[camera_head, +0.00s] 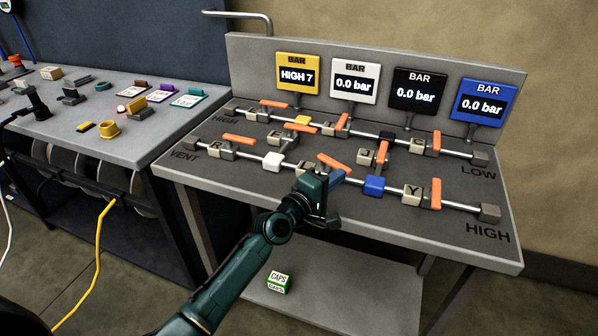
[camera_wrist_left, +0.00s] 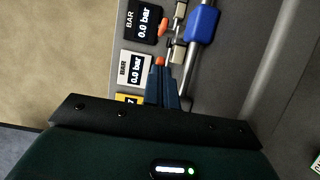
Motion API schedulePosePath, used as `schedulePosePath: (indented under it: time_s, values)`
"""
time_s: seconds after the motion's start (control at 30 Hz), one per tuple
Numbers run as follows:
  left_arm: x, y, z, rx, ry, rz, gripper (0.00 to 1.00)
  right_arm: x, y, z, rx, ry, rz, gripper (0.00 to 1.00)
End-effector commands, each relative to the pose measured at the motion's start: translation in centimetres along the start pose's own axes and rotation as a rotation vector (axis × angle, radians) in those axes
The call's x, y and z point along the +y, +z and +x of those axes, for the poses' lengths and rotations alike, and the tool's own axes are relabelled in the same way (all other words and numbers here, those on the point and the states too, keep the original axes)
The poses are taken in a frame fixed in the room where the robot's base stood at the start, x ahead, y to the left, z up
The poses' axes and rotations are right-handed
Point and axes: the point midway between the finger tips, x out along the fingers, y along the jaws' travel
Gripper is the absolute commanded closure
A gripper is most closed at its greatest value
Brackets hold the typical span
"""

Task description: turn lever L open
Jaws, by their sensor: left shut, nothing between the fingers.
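My left gripper (camera_head: 336,178) reaches over the valve panel from below, its blue fingers together and empty. In the left wrist view the shut fingers (camera_wrist_left: 162,88) point at the panel, and an orange lever end (camera_wrist_left: 160,62) shows right at their tips. In the head view an orange lever (camera_head: 334,163) lies slanted just beyond the fingers; I cannot tell whether they touch. I cannot read a letter L on any block; the block under this lever is partly hidden by the gripper, so it may be lever L.
Other orange levers stand close by, such as the one on the Y block (camera_head: 436,194) and the upright one (camera_head: 382,153). A blue block (camera_head: 374,185) sits right of the gripper. The yellow display (camera_head: 297,74) reads HIGH 7; the others read 0.0 bar.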

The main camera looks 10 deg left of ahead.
Motion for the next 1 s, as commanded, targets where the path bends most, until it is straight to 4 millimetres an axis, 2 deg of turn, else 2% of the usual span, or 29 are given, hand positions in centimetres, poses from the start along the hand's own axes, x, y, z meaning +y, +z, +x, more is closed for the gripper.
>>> schedulePosePath:
  time_s: [0.5,1.0]
  values:
    - [0.0,1.0,2.9,0.001,0.001,-0.001,1.00,-0.4,-0.2,0.2,0.019,-0.010,-0.003,1.00]
    - [0.2,1.1,3.7,0.000,0.003,0.001,1.00,-0.3,-0.3,0.5,0.027,-0.012,-0.008,1.00]
